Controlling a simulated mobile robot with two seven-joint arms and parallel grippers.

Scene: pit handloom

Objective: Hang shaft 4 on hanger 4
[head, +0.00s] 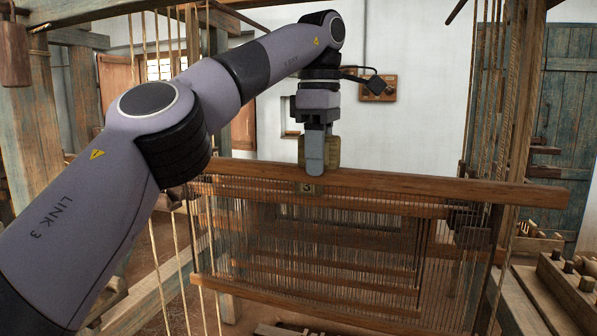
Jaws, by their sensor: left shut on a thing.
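A wooden heddle shaft (440,187) with a long top bar, many thin heddles and a lower bar spans the middle of the head view. A small tag (308,188) under its top bar seems to read 3, though it is tiny. My left gripper (315,165) points down at the top bar, left of its middle. More shafts hang close behind, partly hidden. I cannot tell which hanger is hanger 4. My right gripper is out of view.
Hanging cords (487,90) and a wooden post (522,110) stand at the right, close to the shaft's right end. More cords (168,225) hang at the left, partly behind my left arm. A notched wooden beam (570,290) lies at lower right.

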